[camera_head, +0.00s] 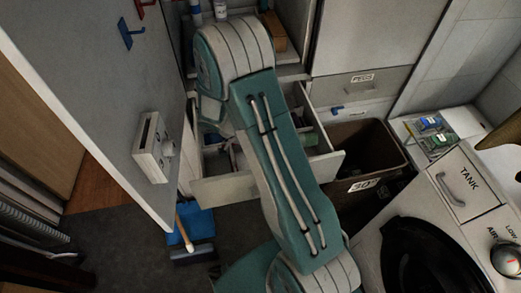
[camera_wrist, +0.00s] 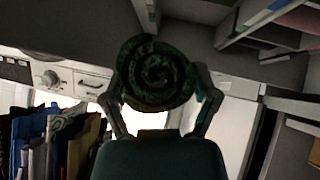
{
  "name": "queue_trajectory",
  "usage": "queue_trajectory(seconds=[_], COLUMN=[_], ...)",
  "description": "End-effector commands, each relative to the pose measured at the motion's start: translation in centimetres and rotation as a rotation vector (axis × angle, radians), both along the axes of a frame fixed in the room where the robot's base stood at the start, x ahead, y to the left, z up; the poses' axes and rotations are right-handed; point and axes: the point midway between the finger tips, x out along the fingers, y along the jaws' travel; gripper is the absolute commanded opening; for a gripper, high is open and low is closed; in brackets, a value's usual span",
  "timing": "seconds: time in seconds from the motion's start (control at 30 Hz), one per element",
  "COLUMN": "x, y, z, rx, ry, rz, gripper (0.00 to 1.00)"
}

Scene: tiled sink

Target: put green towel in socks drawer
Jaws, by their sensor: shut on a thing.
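In the wrist view my gripper (camera_wrist: 162,88) is shut on a rolled dark green towel (camera_wrist: 155,70), one finger on each side of it. The spiral end of the roll faces the camera. In the head view an open drawer (camera_head: 228,188) with a pale front stands behind my arm, with some things inside. My arm covers the middle of it. A green patch shows inside, right of the arm; I cannot tell what it is. My gripper is hidden in the head view. I cannot read a socks label on the drawer.
A brown hamper (camera_head: 375,147) marked 30° stands right of the drawer, beside a white washing machine (camera_head: 387,218). A grey door panel (camera_head: 100,85) with a white box on it stands at left. A blue dustpan (camera_head: 191,224) and brush lie on the floor. Shelves (camera_wrist: 287,50) are at upper right in the wrist view.

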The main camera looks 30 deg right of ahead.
Motion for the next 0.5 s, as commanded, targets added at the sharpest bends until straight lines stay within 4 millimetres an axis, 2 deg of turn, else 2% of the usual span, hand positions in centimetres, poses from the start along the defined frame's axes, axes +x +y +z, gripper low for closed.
queue_trajectory(seconds=[0.1, 0.2, 0.37, 0.5], x=[1.5, 2.4, 3.0, 3.3], y=[-0.4, -0.6, -0.8, -0.9], z=[-1.9, -3.0, -3.7, -5.5], rx=[0.0, 0.0, 0.0, -0.001], ry=[0.001, 0.0, -0.001, 0.003], rz=[-0.001, -0.001, 0.0, 0.002], gripper=[0.27, 0.27, 0.27, 0.27])
